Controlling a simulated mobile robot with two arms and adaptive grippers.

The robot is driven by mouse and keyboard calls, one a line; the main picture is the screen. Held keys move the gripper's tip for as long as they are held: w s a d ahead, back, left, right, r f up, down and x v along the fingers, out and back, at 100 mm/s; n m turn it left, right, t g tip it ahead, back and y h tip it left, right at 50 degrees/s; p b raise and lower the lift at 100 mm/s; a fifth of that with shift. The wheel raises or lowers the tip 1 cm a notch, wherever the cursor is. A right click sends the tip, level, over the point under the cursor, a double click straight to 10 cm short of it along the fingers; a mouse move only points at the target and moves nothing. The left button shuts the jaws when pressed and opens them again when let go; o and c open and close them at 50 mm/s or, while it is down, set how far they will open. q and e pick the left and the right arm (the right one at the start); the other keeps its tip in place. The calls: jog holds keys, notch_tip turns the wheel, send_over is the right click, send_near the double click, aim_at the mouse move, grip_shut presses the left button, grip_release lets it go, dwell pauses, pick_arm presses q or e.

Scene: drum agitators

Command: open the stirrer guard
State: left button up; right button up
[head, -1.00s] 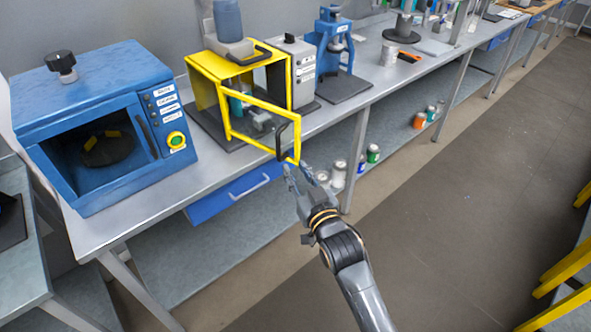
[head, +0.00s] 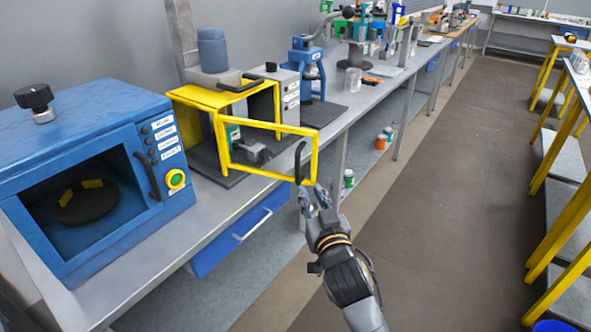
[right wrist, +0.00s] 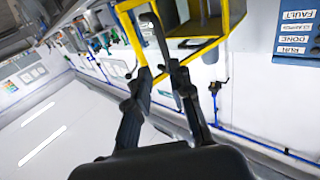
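The stirrer guard (head: 266,126) is a yellow-framed door on a yellow housing (head: 206,98). It stands swung partway out from the housing, hinged at the near left corner. Its black curved handle (head: 299,162) is on the free edge, at right. My right gripper (head: 313,192) is at the lower end of this handle. In the right wrist view its fingers (right wrist: 162,72) are apart, with the dark handle (right wrist: 161,42) between or just ahead of them; contact is unclear. A stirrer with a grey-blue motor (head: 212,48) stands at the housing. My left gripper is out of view.
A blue oven-like box (head: 95,165) stands on the bench left of the housing. A grey control box (head: 285,90) and a blue device (head: 307,68) stand beyond it. A drawer (head: 240,235) is below. The aisle floor (head: 430,220) at right is clear.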

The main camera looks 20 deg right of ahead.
aim_at(298, 170)
jog(key=w+p, duration=0.1)
jog(key=w, duration=0.8)
jog(key=shift+w, duration=0.4)
jog(key=shift+w+p, duration=0.3)
jog(key=shift+w, duration=0.2)
grip_shut()
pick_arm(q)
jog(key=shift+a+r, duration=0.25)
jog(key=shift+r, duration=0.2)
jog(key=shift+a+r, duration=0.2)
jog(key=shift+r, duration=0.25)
